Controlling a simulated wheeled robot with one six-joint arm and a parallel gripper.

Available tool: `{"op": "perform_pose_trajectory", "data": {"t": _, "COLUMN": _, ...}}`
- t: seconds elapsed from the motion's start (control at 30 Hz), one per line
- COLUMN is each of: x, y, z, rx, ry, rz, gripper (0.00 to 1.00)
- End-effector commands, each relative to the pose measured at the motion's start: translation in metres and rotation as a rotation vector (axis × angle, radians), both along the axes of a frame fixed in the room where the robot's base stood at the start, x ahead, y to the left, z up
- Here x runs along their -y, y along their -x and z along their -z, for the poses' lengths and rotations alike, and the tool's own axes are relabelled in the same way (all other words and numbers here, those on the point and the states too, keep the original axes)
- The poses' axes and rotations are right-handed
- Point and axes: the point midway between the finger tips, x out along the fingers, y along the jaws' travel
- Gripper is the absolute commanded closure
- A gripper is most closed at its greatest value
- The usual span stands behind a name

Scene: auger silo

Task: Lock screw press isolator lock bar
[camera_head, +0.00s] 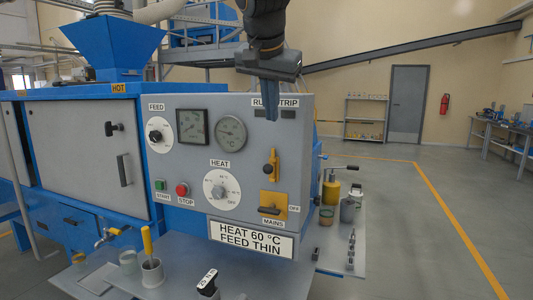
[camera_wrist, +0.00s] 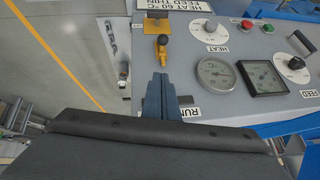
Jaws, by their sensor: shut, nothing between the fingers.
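The yellow MAINS isolator plate (camera_head: 273,204) is at the lower right of the grey panel. A black handle (camera_head: 269,210) lies roughly level across it, and an OFF label is to its right. Above it is a yellow lever (camera_head: 273,160) with a dark knob. In the wrist view, the plate (camera_wrist: 157,27) and the lever (camera_wrist: 162,46) lie beyond my fingertips. I cannot tell which part is the lock bar. My gripper (camera_head: 271,118) is shut and empty, pointing down above the lever and hiding part of the RUN/TRIP label. The gripper (camera_wrist: 161,76) appears apart from the lever.
The panel also carries two gauges (camera_head: 193,126), a HEAT dial (camera_head: 217,191), a FEED knob (camera_head: 155,136) and START and STOP buttons. A ledge below holds a cup with a yellow-handled tool (camera_head: 147,240). Jars and a yellow can (camera_head: 331,193) stand at right. Floor beyond is open.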

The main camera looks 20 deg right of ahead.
Motion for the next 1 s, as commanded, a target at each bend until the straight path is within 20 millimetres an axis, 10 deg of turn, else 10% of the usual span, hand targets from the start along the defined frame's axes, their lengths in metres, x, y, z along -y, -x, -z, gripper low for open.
{"op": "perform_pose_trajectory", "data": {"t": 1.0, "x": 0.009, "y": -0.051, "z": 0.119, "rx": -0.002, "ry": 0.001, "rz": -0.006, "gripper": 1.00}}
